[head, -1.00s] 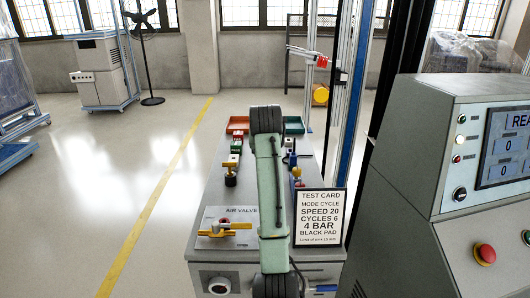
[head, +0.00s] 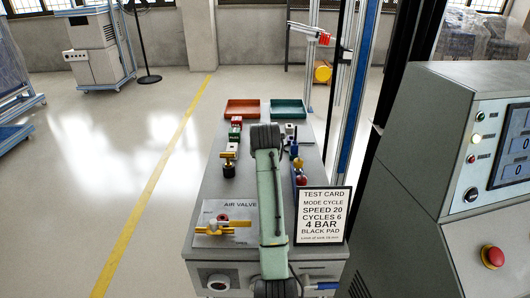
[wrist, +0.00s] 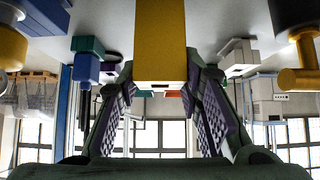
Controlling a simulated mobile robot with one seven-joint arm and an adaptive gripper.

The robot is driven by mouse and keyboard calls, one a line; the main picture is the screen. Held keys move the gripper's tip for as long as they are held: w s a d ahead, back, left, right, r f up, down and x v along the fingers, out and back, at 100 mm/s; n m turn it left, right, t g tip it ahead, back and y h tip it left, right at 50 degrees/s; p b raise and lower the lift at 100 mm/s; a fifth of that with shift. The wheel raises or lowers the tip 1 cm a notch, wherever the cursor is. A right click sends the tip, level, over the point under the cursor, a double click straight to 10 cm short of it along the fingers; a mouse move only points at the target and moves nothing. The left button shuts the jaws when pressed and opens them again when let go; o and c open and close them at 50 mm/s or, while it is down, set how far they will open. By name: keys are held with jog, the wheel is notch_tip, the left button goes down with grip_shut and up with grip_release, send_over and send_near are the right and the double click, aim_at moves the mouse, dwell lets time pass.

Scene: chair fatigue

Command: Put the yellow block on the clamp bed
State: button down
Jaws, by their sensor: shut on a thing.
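The yellow block (wrist: 160,40) fills the top middle of the wrist view, between the two padded fingers of my gripper (wrist: 160,72). My gripper is shut on it. In the head view my green arm hides both the gripper and the block. I cannot pick out the clamp bed with certainty in either view.
My arm is over a grey bench (head: 205,262) with an orange tray (head: 243,115), a teal tray (head: 287,117), several small parts, a yellow air valve (head: 229,224) and a test card (head: 322,215). A control console (head: 420,190) stands at right.

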jog(key=shift+f, duration=0.35)
jog(key=shift+f, duration=0.1)
jog(key=c, duration=1.1)
grip_release()
jog(key=shift+f, duration=0.1)
jog(key=b+v, duration=0.3)
jog(key=v, duration=0.9)
jog(key=shift+b, duration=0.3)
